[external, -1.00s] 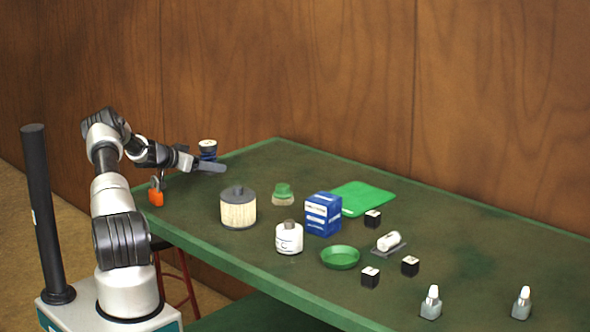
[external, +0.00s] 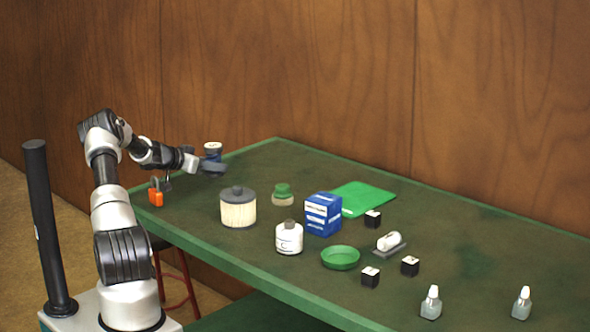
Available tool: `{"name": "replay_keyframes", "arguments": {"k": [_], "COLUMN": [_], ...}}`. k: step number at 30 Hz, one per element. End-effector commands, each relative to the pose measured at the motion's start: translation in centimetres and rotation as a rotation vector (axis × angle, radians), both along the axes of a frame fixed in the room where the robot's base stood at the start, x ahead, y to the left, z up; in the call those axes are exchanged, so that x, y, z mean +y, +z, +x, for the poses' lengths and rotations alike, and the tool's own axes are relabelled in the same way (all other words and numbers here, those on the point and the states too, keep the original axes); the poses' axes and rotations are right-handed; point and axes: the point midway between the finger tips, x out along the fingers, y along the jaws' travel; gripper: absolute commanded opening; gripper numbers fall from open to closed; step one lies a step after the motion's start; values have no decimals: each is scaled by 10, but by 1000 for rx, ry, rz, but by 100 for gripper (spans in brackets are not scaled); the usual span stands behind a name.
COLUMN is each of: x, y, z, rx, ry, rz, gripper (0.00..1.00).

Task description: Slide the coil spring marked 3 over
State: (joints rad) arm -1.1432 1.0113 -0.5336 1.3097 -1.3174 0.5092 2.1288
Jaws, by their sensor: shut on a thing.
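My gripper (external: 213,168) is at the far left end of the bench, a little above its surface as far as I can tell.
An orange piece (external: 156,197) is at the bench's left edge below my arm. A ribbed filter (external: 238,209), white bottle (external: 289,238), blue box (external: 323,214), green dish (external: 340,257) and small dark blocks (external: 372,219) stand to the right. The green bench (external: 470,210) has clear room at right.

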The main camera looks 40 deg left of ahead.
Motion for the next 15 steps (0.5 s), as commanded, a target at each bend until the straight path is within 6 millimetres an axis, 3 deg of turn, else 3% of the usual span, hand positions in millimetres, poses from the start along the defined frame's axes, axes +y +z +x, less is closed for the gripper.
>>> {"name": "replay_keyframes", "arguments": {"k": [15], "x": [-67], "y": [-8], "z": [-1], "rx": [10], "ry": [-4], "rz": [-8], "gripper": [0]}}
